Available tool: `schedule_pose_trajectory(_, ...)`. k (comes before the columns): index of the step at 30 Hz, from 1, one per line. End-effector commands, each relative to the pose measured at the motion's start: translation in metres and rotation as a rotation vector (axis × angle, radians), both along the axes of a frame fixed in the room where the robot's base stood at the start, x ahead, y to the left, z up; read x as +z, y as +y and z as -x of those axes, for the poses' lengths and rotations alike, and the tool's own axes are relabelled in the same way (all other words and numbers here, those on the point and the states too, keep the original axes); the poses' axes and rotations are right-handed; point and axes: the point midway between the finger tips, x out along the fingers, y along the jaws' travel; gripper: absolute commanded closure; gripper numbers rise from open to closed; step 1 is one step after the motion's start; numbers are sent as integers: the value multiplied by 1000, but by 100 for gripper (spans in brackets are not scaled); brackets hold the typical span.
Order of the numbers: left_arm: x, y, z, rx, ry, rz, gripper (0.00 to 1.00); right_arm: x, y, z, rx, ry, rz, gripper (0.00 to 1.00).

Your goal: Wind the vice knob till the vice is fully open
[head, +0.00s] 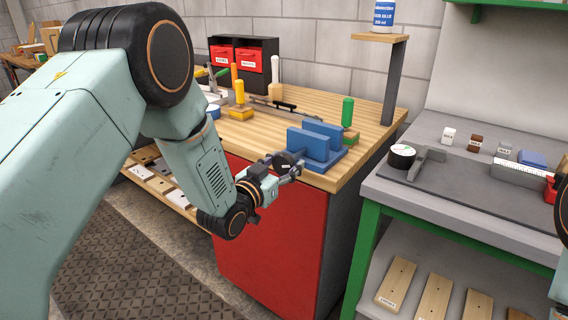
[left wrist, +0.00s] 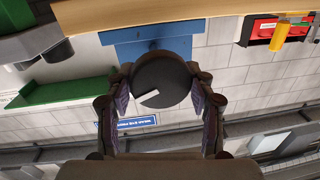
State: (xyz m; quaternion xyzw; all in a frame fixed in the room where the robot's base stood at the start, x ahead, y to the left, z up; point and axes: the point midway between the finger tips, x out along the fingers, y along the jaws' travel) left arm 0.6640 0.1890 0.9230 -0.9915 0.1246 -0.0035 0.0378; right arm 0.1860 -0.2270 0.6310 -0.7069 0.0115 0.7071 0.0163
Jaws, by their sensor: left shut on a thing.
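The blue vice (head: 333,155) sits on the front right corner of the wooden workbench. Its two upright blue jaw plates stand apart with a narrow gap between them. The dark round vice knob (head: 283,160) faces my left arm at the vice's near side. My left gripper (head: 289,172) is shut on the knob. In the left wrist view the knob (left wrist: 165,75) lies between the two fingers of my left gripper (left wrist: 163,95), with a pale mark on its face. The blue vice (left wrist: 150,48) shows behind it, partly hidden. My right gripper is not in view.
A green-handled tool (head: 347,112) stands just behind the vice, and a yellow-handled tool (head: 240,93) stands farther left. A shelf post (head: 394,85) rises at the bench's back right. A grey bench (head: 470,215) with small items stands to the right, across a gap.

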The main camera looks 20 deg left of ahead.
Motion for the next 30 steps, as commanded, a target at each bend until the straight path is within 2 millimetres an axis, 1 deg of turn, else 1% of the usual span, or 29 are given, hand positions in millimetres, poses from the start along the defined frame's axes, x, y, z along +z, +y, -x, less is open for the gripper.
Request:
schedule_pose_trajectory(5, 2, 0, -1, -1, 17, 54, 77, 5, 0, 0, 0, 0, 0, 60)
schedule_pose_trajectory(11, 4, 1, -1, 0, 63, 185, 77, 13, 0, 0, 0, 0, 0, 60)
schedule_pose_trajectory(30, 4, 3, -2, -1, 266, 749, 77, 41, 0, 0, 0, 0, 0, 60)
